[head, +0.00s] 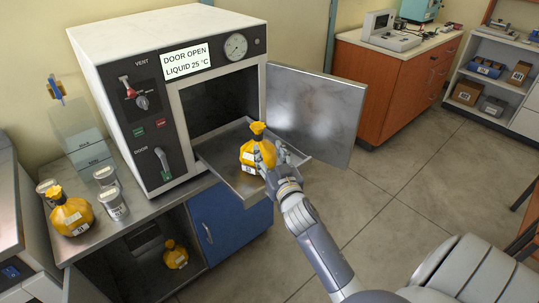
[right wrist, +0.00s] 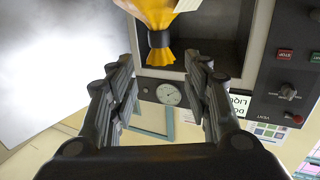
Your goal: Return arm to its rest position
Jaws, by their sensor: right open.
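My right gripper (head: 270,160) is open at the front of the incubator (head: 135,90), beside a yellow bag (head: 250,150) with a tied neck. The bag stands upright on the pulled-out metal tray (head: 215,160). In the right wrist view, turned upside down, the two fingers of the right gripper (right wrist: 160,68) are spread apart, and the tied top of the yellow bag (right wrist: 160,45) shows between and beyond their tips. I cannot tell whether a finger touches the bag. My left gripper is out of view.
The incubator door (head: 315,110) stands open to the right of the tray. Its display (head: 187,61) reads "DOOR OPEN LIQUID 25 °C". Another yellow bag (head: 72,215) and several jars (head: 112,205) stand on the bench; a third bag (head: 175,256) is below. Open floor (head: 400,190) lies to the right.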

